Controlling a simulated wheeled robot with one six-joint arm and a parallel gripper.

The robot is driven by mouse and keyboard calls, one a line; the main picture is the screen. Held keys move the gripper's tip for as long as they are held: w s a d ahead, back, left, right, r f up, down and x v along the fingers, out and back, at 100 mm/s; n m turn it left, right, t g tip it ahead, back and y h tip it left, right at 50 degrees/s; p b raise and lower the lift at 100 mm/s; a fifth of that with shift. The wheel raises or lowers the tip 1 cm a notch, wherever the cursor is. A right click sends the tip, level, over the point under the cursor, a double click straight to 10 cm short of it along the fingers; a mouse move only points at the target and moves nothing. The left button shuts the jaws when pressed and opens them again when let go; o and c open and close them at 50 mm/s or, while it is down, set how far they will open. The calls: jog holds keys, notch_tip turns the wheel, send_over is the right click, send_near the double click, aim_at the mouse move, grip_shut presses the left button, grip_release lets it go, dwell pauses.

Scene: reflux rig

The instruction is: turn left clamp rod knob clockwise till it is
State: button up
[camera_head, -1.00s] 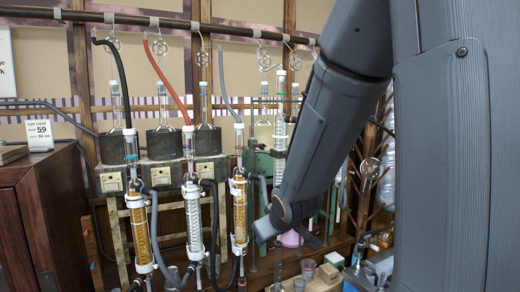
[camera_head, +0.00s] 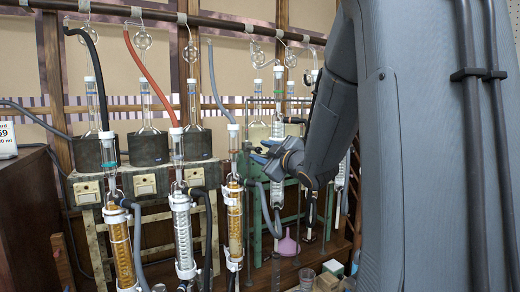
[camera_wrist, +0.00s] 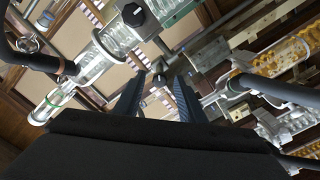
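My gripper (camera_head: 264,152) is raised beside the green-framed stand at the right of the rig. In the wrist view its two dark fingers (camera_wrist: 157,92) are apart with nothing between their tips. A small dark knob (camera_wrist: 157,79) shows just beyond the fingertips, apart from them. A larger black knob (camera_wrist: 132,14) with a pale slot sits on a clamp around a clear glass column (camera_wrist: 118,38). I cannot tell which knob is the left clamp rod knob. The clear glass column by my gripper (camera_head: 278,100) stands upright in the head view.
Amber condensers (camera_head: 122,250) and a clear coil condenser (camera_head: 184,235) with hoses stand left of my gripper. An amber column (camera_wrist: 285,58) and dark hose (camera_wrist: 280,90) lie close at right in the wrist view.

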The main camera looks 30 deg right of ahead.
jog(key=shift+w, duration=1.15)
grip_shut()
jog(key=shift+m+p, duration=0.4)
jog(key=shift+p, duration=0.05)
jog(key=m+p, duration=0.3)
jog(key=m, duration=0.2)
jog(key=shift+r+m, duration=0.1)
jog(key=shift+m, duration=0.3)
jog(key=m+p, duration=0.3)
jog(key=m, duration=0.2)
jog(key=shift+m, duration=0.3)
